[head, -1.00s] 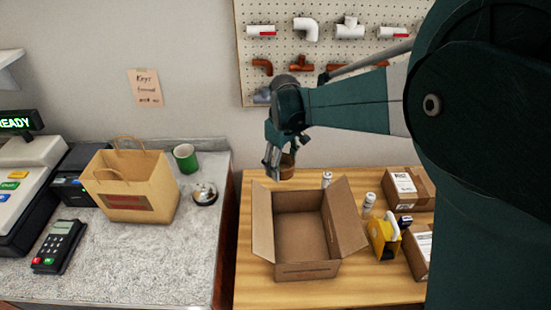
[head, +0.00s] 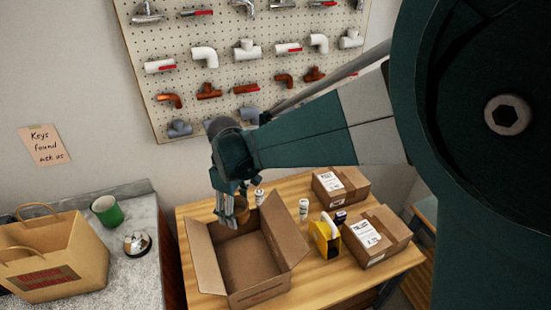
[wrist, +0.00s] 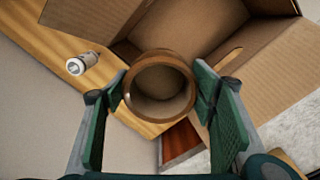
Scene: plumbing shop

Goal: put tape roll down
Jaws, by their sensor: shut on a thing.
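The brown tape roll (wrist: 160,57) is held between the two green-padded fingers of my gripper (wrist: 160,92) in the wrist view, its round opening facing the camera. In the head view my gripper (head: 232,215) hangs at the back left of the open cardboard box, and the tape roll (head: 243,217) shows partly behind the fingers. The open box (head: 262,297) stands on the wooden table with its flaps spread, and its visible inside is empty. In the wrist view the box (wrist: 190,28) lies beyond the roll. I cannot tell the roll's height above the table.
Small white bottles (head: 303,208) stand behind and right of the box. A yellow tape dispenser (head: 325,237) and two closed cartons (head: 340,183) (head: 377,236) are on the right. A paper bag (head: 55,255), green mug (head: 107,210) and bell (head: 137,243) are on the left counter.

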